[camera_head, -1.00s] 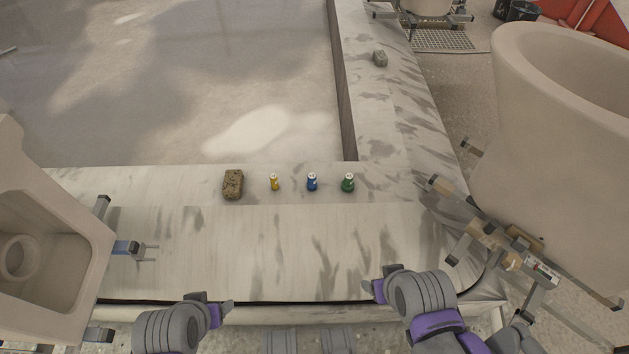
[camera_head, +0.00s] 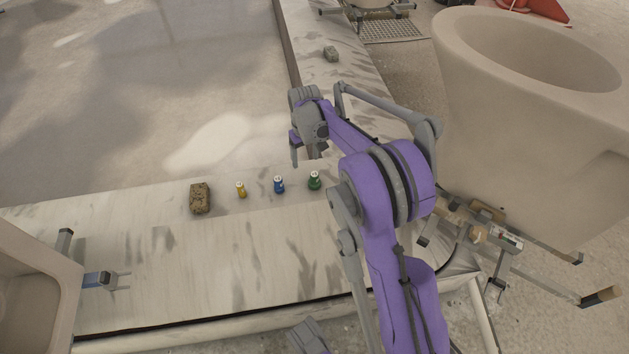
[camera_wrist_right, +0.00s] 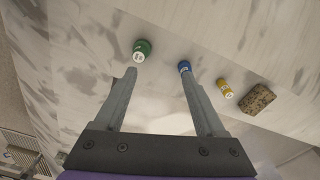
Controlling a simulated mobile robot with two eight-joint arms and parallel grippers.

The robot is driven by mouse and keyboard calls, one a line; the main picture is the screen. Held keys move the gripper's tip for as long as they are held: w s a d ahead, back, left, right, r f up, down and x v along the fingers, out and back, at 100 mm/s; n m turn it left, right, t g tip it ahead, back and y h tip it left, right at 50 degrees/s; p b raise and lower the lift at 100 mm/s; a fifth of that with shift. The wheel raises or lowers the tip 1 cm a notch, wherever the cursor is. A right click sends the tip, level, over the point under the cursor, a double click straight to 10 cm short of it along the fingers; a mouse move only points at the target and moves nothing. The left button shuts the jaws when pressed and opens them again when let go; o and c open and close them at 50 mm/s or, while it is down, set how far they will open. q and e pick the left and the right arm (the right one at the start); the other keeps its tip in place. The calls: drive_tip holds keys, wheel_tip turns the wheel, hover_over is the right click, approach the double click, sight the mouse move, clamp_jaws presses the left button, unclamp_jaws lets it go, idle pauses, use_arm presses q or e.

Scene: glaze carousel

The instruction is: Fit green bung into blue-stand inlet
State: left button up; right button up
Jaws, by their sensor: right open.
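The green bung (camera_head: 314,181) stands upright on the pale marbled ledge, rightmost in a row with a blue bung (camera_head: 279,185) and a yellow bung (camera_head: 241,190). My right gripper (camera_head: 305,158) is open and empty, pointing down above the ledge just behind the green bung in the head view. In the right wrist view, the open fingers (camera_wrist_right: 158,75) have the green bung (camera_wrist_right: 142,48) beyond the left fingertip and the blue bung (camera_wrist_right: 185,66) at the right one. A stand with a blue part (camera_head: 97,280) shows at left beside a clay-coloured basin (camera_head: 38,285); its inlet cannot be made out.
A rough brown block (camera_head: 200,198) lies left of the yellow bung. A large clay vessel (camera_head: 540,110) on a stand with brackets (camera_head: 490,235) is at right. A small grey stone (camera_head: 330,53) lies on the far ledge. The front ledge is otherwise clear.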

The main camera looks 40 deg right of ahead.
hover_over(314, 174)
wheel_tip(314, 174, down, 5)
drive_tip(key=shift+g, duration=0.3)
drive_tip(key=f, duration=0.2)
drive_tip(key=f+b, duration=0.1)
drive_tip(key=f, duration=0.2)
drive_tip(key=shift+s+d+f, duration=0.2)
wheel_tip(314, 174, down, 5)
drive_tip(key=shift+w+a+f+b, duration=0.15)
drive_tip(key=shift+b, duration=0.8)
clamp_jaws()
